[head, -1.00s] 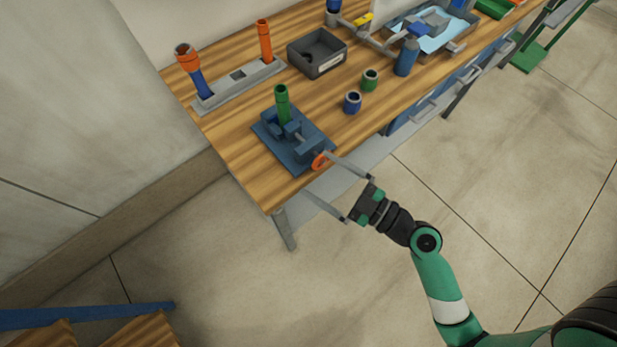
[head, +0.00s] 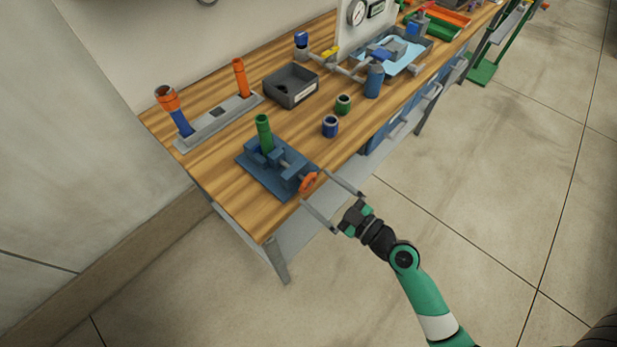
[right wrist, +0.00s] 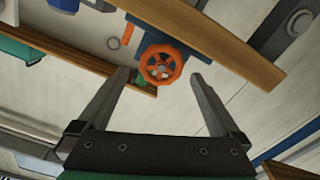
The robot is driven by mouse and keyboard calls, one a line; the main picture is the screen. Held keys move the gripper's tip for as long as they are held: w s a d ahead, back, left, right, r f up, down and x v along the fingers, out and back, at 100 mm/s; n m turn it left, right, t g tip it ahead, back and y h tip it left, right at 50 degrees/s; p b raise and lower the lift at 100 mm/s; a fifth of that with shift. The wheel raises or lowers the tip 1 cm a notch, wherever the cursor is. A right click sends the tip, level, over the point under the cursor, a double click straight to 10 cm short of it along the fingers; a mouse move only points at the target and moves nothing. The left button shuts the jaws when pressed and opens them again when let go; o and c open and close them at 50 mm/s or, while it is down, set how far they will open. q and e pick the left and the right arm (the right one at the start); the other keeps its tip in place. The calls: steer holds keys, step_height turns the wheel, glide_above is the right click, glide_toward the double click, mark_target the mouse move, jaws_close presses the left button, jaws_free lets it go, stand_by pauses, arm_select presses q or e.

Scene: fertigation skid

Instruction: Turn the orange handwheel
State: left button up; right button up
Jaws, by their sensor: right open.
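The orange handwheel (head: 309,182) is on the front of a blue vise-like fixture (head: 262,179) at the bench's near edge. A green tube (head: 264,134) stands upright in the fixture. My right gripper (head: 313,186) is open and empty, its two long fingers pointing at the wheel, with one tip to each side. In the right wrist view, the spoked handwheel (right wrist: 160,64) shows between and slightly beyond the open fingertips (right wrist: 161,78). I cannot tell whether either finger touches it. My left gripper is not in view.
The floor in front is open.

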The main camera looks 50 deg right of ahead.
mark_target(310, 184)
steer(key=w, duration=0.4)
steer(key=shift+w, duration=0.1)
steer(key=c, duration=1.3)
